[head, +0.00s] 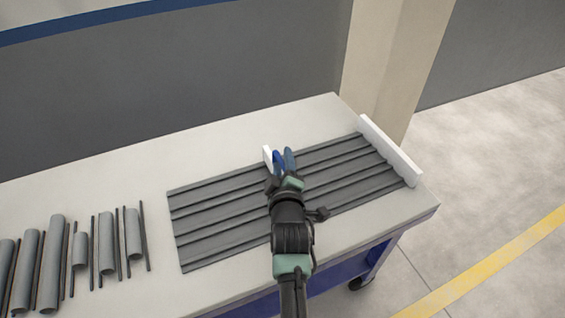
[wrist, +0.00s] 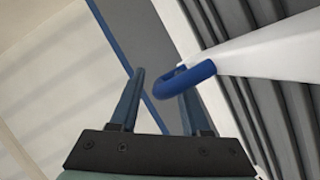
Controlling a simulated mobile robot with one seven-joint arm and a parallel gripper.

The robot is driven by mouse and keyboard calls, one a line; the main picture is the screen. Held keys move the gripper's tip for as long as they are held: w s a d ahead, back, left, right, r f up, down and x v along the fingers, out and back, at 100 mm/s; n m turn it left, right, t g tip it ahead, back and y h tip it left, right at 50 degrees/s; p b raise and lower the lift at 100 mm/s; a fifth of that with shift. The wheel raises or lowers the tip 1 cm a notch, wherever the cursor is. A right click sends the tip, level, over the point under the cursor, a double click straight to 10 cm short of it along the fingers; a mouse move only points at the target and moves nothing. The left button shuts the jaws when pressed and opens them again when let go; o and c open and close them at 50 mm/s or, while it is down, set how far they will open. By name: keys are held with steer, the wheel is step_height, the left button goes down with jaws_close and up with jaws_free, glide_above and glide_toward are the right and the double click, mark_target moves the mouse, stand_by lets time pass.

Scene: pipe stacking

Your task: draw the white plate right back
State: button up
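The white plate (head: 267,157) stands over the grey grooved bed (head: 225,192); in the head view my gripper (head: 284,156) and arm hide most of it. In the wrist view the white plate (wrist: 280,48) runs off to the right, with a blue hooked handle (wrist: 188,82) at its near end. My gripper (wrist: 160,88) is open, its two fingers apart. The handle's curved end lies near the fingertips and overlaps the right finger, hiding part of it. I cannot tell whether they touch.
A white end board (head: 390,150) stands along the bed's right edge. Several grey pipes (head: 50,262) and thin dark rods lie at the left of the pale table (head: 120,180). A beige pillar (head: 395,60) rises behind the table's right corner.

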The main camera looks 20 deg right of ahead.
jaws_close()
stand_by(1.3)
